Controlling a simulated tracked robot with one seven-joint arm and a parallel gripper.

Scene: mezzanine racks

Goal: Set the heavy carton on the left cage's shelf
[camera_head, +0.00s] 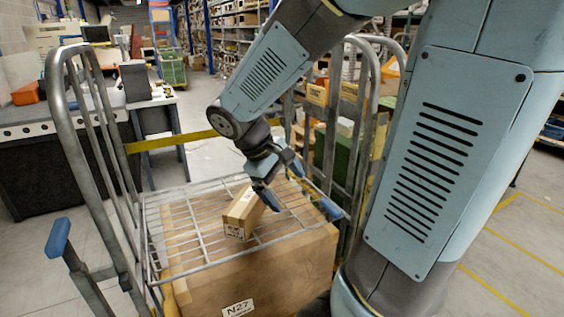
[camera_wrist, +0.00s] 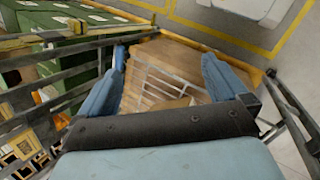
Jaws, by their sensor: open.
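A small brown carton (camera_head: 240,213) with a printed label on its end lies on the wire shelf (camera_head: 190,229) of a grey tubular roll cage (camera_head: 66,115) in the head view. My gripper (camera_head: 277,184) is open just above and behind the far end of this carton, its fingers pointing down. The wrist view also shows my open gripper (camera_wrist: 165,72), with the mesh and part of the small carton (camera_wrist: 176,104) low between the fingers. The gripper body hides the rest of the carton. I cannot tell whether a finger touches it.
A large carton (camera_head: 270,275) labelled N27 stands beneath the wire shelf. Cage side rails rise left and right of it. Green crates (camera_wrist: 60,60) and yellow-labelled goods are beside the cage. A dark workbench (camera_head: 60,165) is at the left. Open floor (camera_head: 510,250) with yellow lines lies at right.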

